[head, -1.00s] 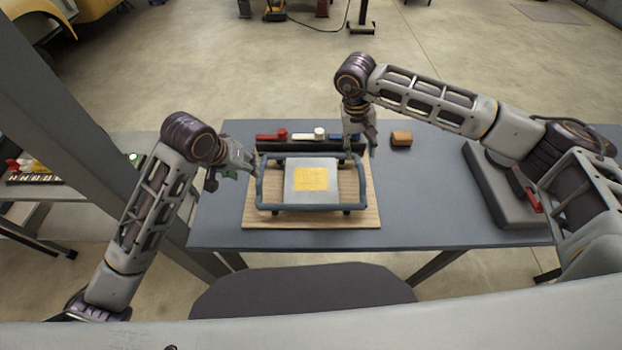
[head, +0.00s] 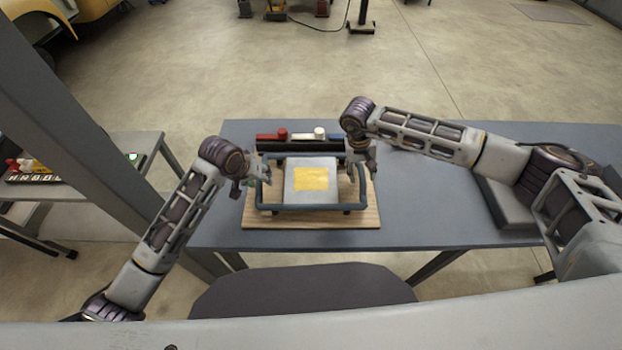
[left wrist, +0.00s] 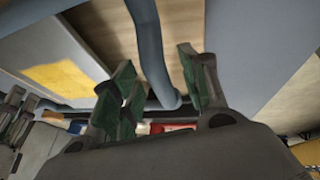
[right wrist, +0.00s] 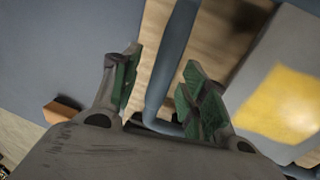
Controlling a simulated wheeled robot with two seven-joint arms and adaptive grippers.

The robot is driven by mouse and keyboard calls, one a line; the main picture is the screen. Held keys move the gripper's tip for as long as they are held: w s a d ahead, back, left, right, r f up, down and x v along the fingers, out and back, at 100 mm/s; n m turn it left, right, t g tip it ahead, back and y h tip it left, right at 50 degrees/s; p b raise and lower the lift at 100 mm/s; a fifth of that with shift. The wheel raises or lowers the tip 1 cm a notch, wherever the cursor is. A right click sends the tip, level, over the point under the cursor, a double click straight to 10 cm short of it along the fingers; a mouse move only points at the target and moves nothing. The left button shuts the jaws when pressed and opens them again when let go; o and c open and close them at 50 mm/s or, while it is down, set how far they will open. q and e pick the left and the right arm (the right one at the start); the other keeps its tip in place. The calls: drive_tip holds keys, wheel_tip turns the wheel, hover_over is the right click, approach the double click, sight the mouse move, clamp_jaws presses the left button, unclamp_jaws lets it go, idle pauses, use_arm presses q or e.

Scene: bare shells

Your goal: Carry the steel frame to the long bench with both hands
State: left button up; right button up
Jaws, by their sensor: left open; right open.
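The steel frame (head: 310,208), a blue-grey tube frame with a side bar at each end, rests on a wooden board (head: 300,222) on the blue-grey table. A grey plate with a yellow patch (head: 311,179) sits within it. My left gripper (head: 261,172) is open at the left bar; in the left wrist view this bar (left wrist: 152,45) runs between its green-padded fingers. My right gripper (head: 362,164) is open at the right bar; in the right wrist view that bar (right wrist: 172,60) passes between its fingers. Neither gripper is shut on a bar. I cannot tell which surface is the long bench.
The table (head: 425,215) has clear space right of the board. A dark rack with red (head: 271,135) and white (head: 319,133) pieces stands behind the frame. A grey post (head: 90,135) rises at left, before a side bench (head: 140,148). A dark seat (head: 300,292) is in front.

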use_arm(q)
drive_tip(key=shift+w+d+f, duration=0.1)
drive_tip(key=shift+f, duration=0.25)
use_arm(e)
drive_tip(key=shift+f, duration=0.35)
use_arm(q)
clamp_jaws()
use_arm(e)
clamp_jaws()
use_arm(q)
drive_tip(key=shift+r, duration=0.1)
use_arm(e)
drive_tip(key=shift+r, duration=0.1)
